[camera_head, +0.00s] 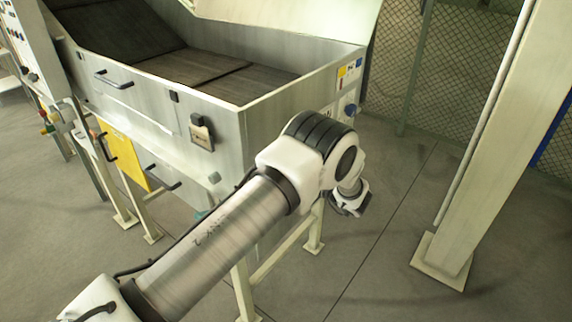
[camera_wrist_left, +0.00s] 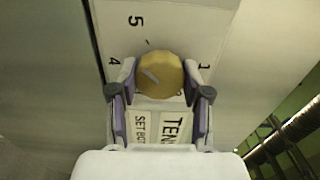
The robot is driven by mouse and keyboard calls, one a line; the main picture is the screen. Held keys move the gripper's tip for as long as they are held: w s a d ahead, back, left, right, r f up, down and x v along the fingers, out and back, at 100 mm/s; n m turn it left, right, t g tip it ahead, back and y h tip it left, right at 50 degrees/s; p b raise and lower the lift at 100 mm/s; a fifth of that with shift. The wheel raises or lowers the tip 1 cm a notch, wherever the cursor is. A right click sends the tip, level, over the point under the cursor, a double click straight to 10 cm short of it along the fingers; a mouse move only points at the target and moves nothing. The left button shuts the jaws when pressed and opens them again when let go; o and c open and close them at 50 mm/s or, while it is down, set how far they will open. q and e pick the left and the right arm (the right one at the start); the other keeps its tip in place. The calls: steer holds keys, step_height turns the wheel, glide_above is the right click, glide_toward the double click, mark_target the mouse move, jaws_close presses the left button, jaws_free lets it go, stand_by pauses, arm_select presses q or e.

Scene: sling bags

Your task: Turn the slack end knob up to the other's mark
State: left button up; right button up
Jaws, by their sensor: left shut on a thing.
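In the left wrist view a round brass-yellow knob (camera_wrist_left: 160,75) sits on a pale plate. The numbers 5, 4 and 1 are around it, and a short tick stands just above it near the 5. A light pointer line on its face slants toward the upper left. My left gripper (camera_wrist_left: 159,82) has one finger on each side of the knob and is shut on it. In the head view my left arm reaches past the machine's near right corner and hides the grasp. My right gripper is in neither view.
The metal machine (camera_head: 232,125) has a dark belt bed, front handles and a yellow panel (camera_head: 126,158). A blue-and-grey fitting (camera_head: 350,111) is on its end face. A cream post (camera_head: 487,150) stands at right, with clear floor between. Printed labels (camera_wrist_left: 172,128) lie below the knob.

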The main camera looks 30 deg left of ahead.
arm_select(q)
steer(key=shift+w+r+m, duration=0.1)
steer(key=shift+r+m, duration=0.05)
steer(key=shift+m, duration=1.45)
steer(key=o, duration=1.2)
steer(key=shift+c, duration=0.2)
steer(key=s+d, duration=0.1)
steer(key=d, duration=1)
steer(key=shift+d, duration=0.4)
steer(key=shift+f, duration=0.2)
